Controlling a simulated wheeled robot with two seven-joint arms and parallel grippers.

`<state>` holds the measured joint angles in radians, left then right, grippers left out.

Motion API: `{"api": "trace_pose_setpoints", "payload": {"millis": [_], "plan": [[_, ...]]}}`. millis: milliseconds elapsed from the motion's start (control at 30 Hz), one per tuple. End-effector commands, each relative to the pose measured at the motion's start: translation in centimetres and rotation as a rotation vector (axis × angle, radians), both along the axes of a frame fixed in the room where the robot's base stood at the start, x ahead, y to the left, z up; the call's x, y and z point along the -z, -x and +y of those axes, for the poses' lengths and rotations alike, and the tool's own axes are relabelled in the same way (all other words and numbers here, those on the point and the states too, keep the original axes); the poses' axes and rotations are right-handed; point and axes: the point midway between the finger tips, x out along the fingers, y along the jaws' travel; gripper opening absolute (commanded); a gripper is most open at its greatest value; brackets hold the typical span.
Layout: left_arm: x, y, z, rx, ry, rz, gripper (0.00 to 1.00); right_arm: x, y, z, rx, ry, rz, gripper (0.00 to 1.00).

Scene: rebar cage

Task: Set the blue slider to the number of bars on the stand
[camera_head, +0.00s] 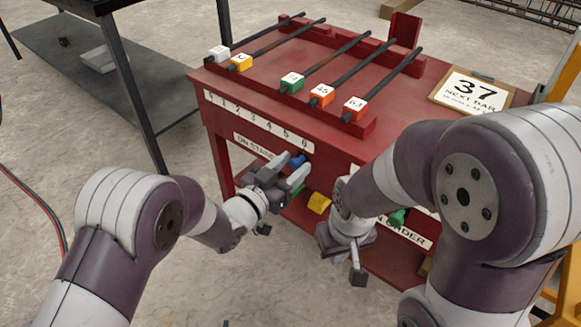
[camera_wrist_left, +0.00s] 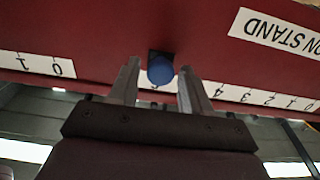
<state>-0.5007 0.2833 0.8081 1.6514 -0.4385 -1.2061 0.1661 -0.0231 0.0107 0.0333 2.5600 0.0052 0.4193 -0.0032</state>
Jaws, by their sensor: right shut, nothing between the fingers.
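The red stand (camera_head: 225,100) carries several dark bars (camera_head: 325,62) side by side, with white, yellow, green, orange and red-orange number tags at their near ends. A white number scale (camera_head: 243,118) runs along its front above an "ON STAND" label (camera_head: 256,146). The blue slider (camera_head: 297,160) is on the front near the right, high-number end of the scale; its exact number is unclear. My left gripper (camera_head: 291,172) is open around it. In the left wrist view the round blue knob (camera_wrist_left: 161,69) sits between the spread fingertips, with gaps visible. My right gripper (camera_head: 357,275) is shut and empty, lower right.
A yellow knob (camera_head: 319,203) and a green knob (camera_head: 397,217) are lower on the front, close to my grippers. An "ORDER" label (camera_head: 405,237) is partly hidden by my right arm. A "37 NEXT BAR" sign (camera_head: 474,92) lies on the top. A dark table (camera_head: 100,75) stands at left.

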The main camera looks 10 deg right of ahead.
Motion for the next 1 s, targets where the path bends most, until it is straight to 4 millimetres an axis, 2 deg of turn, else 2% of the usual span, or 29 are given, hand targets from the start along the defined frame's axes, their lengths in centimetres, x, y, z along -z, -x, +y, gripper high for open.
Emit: {"api": "trace_pose_setpoints", "payload": {"millis": [33, 100, 133, 267, 600, 900, 933, 967, 1000], "plan": [[0.0, 0.0, 0.0, 0.000, 0.000, 0.000, 0.29, 0.0, 0.0, 0.0, 0.000, 0.000, 0.000, 0.00], [0.0, 0.0, 0.0, 0.000, 0.000, 0.000, 0.07, 0.0, 0.0, 0.0, 0.000, 0.000, 0.000, 0.00], [0.0, 0.0, 0.0, 0.000, 0.000, 0.000, 0.00, 0.0, 0.0, 0.0, 0.000, 0.000, 0.000, 0.00], [0.0, -0.1, 0.1, -0.001, 0.000, 0.000, 0.00, 0.0, 0.0, 0.0, 0.000, 0.000, 0.000, 0.00], [-0.1, -3.8, 3.0, -0.002, 0.001, -0.002, 0.00, -0.2, 0.0, 0.0, 0.000, 0.000, 0.000, 0.00], [0.0, -4.0, 3.1, -0.001, 0.000, -0.001, 0.00, -0.2, 0.0, 0.0, 0.000, 0.000, 0.000, 0.00], [0.0, -4.0, 3.1, -0.001, 0.000, -0.001, 0.40, -0.2, 0.0, 0.0, 0.000, 0.000, 0.000, 0.00], [0.0, -3.9, 3.1, -0.001, -0.001, -0.001, 0.50, -0.2, 0.0, 0.0, 0.000, 0.000, 0.000, 0.00], [0.0, -3.9, 3.1, -0.001, -0.001, -0.001, 0.55, -0.2, 0.0, 0.0, 0.000, 0.000, 0.000, 0.00]]}}
